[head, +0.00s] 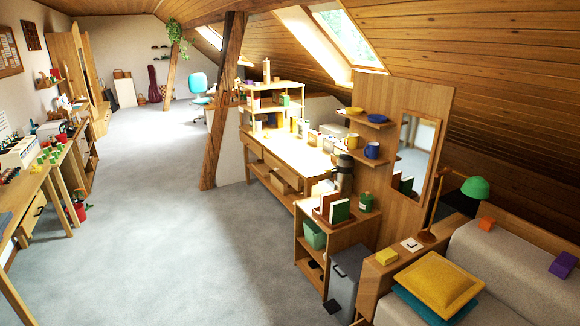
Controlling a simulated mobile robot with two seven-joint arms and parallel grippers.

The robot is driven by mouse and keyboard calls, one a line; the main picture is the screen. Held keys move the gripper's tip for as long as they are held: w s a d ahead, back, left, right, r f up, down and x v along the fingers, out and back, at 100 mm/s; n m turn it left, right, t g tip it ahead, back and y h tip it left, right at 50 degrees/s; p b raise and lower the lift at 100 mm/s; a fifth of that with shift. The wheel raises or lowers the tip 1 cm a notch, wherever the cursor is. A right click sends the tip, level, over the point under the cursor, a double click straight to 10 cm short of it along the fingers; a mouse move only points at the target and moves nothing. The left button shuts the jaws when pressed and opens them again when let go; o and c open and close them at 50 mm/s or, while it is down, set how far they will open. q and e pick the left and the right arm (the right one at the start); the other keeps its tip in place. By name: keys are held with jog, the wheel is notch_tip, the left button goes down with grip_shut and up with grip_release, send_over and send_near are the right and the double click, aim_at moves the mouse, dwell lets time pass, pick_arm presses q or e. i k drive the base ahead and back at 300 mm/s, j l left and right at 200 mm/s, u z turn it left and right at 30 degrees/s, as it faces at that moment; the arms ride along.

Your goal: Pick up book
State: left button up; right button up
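A green book (340,211) stands upright on top of the small wooden shelf unit (345,236) at the right of the middle. Next to it on the left stands what looks like a second book, reddish-brown with pale edges (325,204). A green bottle or jar (366,202) stands just right of the books. The mirror (413,152) behind shows a reflection of what looks like the books. Neither of my grippers shows in the head view.
A grey bin (347,281) stands in front of the shelf unit, and a sofa with a yellow cushion (437,282) is at the right. A slanted timber post (223,105) rises from the floor. The grey carpet (160,220) in the middle is clear.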

aim_at(331, 197)
jog(key=i, duration=2.1)
jog(key=i+z, duration=0.1)
jog(key=i, duration=0.45)
jog(key=i+j, duration=0.1)
jog(key=i, duration=0.45)
jog(key=i+z, duration=0.15)
jog(key=i, duration=0.4)
jog(key=i+j, duration=0.15)
jog(key=i, duration=0.4)
jog(key=i+j+z, duration=0.15)
jog(key=i, duration=0.4)
